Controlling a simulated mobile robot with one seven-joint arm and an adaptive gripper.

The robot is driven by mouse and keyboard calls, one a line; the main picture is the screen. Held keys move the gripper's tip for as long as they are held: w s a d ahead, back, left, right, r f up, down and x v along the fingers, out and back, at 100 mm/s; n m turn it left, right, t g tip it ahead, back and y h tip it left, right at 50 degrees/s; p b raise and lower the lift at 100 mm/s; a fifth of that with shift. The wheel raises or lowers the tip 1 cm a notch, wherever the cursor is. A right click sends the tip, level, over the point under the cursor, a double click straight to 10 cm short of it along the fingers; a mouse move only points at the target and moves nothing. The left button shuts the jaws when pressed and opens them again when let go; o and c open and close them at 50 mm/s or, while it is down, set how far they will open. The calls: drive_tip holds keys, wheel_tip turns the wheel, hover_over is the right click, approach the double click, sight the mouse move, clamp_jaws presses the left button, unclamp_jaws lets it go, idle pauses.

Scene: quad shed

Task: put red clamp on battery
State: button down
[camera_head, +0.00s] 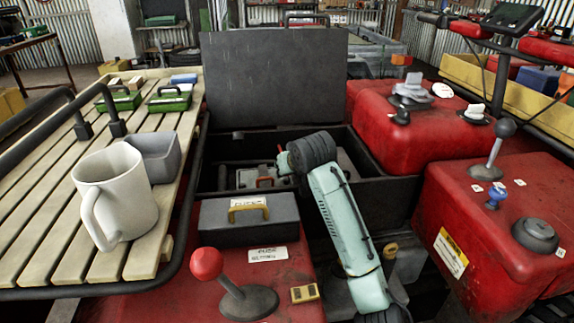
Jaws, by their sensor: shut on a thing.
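My gripper (284,164) is low in the open dark bay under the raised black lid, just left of my dark wrist. It is small and partly hidden, and its fingertips do not show clearly. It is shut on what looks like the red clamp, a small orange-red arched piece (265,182). This piece is at a grey block (246,178) in the bay, which looks like the battery. I cannot tell whether the clamp touches a battery post or is only in front of it.
A grey fuse box (248,228) with a yellow handle stands in front of the bay. A red-knobbed lever (207,264) rises nearby. The raised lid (274,80) stands behind. Red bodywork (395,110) bounds the right. A slatted rack (45,215) at left holds a white mug (116,190).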

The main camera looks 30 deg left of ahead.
drive_tip(key=shift+d+f, duration=0.15)
drive_tip(key=shift+f, duration=0.2)
drive_tip(key=c, duration=1.3)
unclamp_jaws()
drive_tip(key=shift+r, duration=0.1)
drive_tip(key=shift+r, duration=0.1)
